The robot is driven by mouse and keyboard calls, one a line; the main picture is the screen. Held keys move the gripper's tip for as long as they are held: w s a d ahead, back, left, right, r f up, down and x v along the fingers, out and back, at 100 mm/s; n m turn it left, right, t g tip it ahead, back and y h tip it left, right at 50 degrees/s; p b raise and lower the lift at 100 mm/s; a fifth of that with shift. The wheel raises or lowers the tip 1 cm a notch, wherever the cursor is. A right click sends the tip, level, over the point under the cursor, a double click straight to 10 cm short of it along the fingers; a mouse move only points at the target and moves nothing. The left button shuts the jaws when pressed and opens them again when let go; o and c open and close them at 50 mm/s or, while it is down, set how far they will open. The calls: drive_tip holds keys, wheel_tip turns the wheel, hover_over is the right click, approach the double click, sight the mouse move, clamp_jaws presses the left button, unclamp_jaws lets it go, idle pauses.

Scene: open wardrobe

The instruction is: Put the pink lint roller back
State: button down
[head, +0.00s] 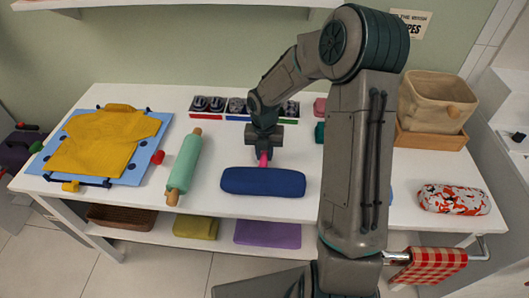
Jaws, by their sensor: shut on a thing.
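My gripper (263,153) points down over the middle of the white table. It is shut on a small pink piece (263,159), which looks like part of the pink lint roller. Most of that piece is hidden by the fingers and by a dark blue rounded case (262,181) just in front of it. I cannot tell whether the pink piece touches the table or the case. Another small pink thing (319,106) shows behind my arm, partly covered; I cannot tell what it is.
A row of dark compartments (208,104) with coloured strips stands at the back. A green rolling pin (184,164) and a yellow shirt (105,141) on a blue board lie left. A fabric basket (436,101) and a patterned case (453,199) are right. My arm hides the centre right.

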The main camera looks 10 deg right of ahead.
drive_tip(key=shift+f, duration=0.3)
drive_tip(key=c, duration=1.2)
unclamp_jaws()
drive_tip(key=shift+o, duration=0.6)
drive_tip(key=shift+r, duration=0.15)
wheel_tip(320, 180, up, 9)
drive_tip(key=p, duration=0.8)
